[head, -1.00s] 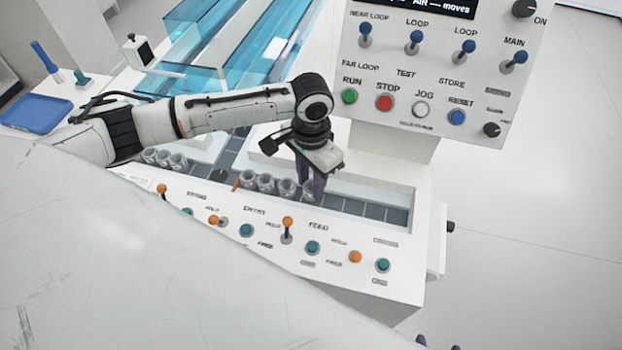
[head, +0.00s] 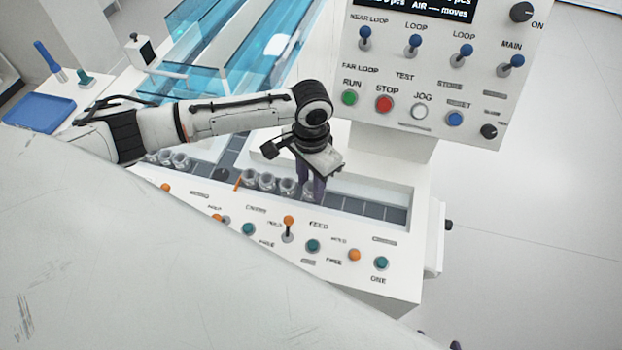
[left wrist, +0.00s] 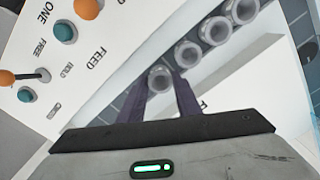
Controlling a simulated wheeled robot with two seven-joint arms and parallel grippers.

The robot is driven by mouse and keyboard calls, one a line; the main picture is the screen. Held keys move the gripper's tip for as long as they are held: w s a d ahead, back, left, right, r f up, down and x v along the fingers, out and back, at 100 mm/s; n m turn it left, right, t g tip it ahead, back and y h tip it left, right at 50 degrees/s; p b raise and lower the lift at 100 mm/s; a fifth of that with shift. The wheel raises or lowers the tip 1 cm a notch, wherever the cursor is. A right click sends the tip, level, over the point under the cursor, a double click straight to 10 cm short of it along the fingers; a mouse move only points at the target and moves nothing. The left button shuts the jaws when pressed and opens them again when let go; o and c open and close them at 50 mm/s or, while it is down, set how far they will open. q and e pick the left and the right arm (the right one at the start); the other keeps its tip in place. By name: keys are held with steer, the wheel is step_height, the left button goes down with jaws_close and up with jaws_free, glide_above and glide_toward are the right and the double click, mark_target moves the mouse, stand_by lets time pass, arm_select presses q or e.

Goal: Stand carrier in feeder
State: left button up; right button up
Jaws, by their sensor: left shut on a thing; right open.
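The carriers are small grey cups with round open tops. One carrier (head: 309,190) stands at the right end of a short row in the feeder track (head: 345,203). It also shows in the left wrist view (left wrist: 160,79), upright between the dark fingers. My left gripper (head: 311,184) reaches down from above and is shut on this carrier. Its fingers hide part of the carrier in the head view; whether its base rests on the track floor I cannot tell. My right gripper (head: 438,340) shows only as two dark fingertips, apart, at the bottom edge.
Several other carriers (head: 266,181) stand to the left in the track. The track's dark segments right of the held carrier are empty. A front panel with an orange lever (head: 288,221) and teal buttons borders the track. The control box (head: 430,70) rises behind.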

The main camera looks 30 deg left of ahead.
arm_select(q)
steer(key=shift+f, duration=0.4)
stand_by(0.3)
steer(key=o, duration=0.9)
